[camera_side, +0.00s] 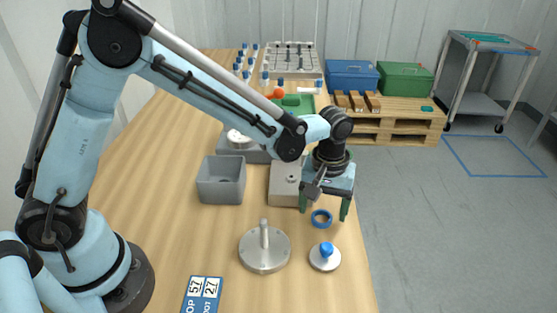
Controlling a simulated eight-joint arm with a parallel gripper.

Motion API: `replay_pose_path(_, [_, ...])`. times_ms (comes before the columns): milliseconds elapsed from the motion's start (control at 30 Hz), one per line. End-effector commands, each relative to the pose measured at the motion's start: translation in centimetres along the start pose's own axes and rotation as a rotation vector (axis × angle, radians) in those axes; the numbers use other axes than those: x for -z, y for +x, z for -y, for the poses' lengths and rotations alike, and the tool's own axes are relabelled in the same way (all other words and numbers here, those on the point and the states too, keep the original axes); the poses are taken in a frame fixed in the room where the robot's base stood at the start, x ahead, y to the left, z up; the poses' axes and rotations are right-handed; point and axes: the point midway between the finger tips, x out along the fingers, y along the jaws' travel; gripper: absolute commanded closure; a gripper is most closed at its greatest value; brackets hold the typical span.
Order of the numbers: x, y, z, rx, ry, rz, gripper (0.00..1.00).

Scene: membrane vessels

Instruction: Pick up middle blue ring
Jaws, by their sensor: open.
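A blue ring (321,218) shows near the table's right edge, low between the two green fingers of my gripper (324,211). My gripper points down and is open, one finger on each side of the ring with gaps showing. I cannot tell whether the ring touches the table or how far the fingertips are above it. I see no second blue ring clearly; the arm hides part of the table behind.
In front stand a metal disc with an upright post (265,257) and a pale disc with a blue knob (326,251). A grey open bin (221,180) and a grey block (284,184) stand to the left. The table's right edge is close by.

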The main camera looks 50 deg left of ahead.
Motion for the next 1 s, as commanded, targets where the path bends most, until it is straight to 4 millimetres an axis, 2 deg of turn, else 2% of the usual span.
replay_pose_path(100, [0.04, 1.10, -0.01, 0.000, 0.000, 0.000, 0.23])
replay_pose_path(367, [0.04, 1.34, 0.01, 0.000, -0.001, 0.000, 0.23])
replay_pose_path(467, [0.04, 1.33, 0.01, 0.000, -0.001, 0.000, 0.35])
replay_pose_path(767, [0.03, 1.31, 0.01, 0.000, -0.001, 0.000, 0.81])
replay_pose_path(1000, [0.04, 1.26, 0.01, 0.000, -0.001, 0.000, 0.82])
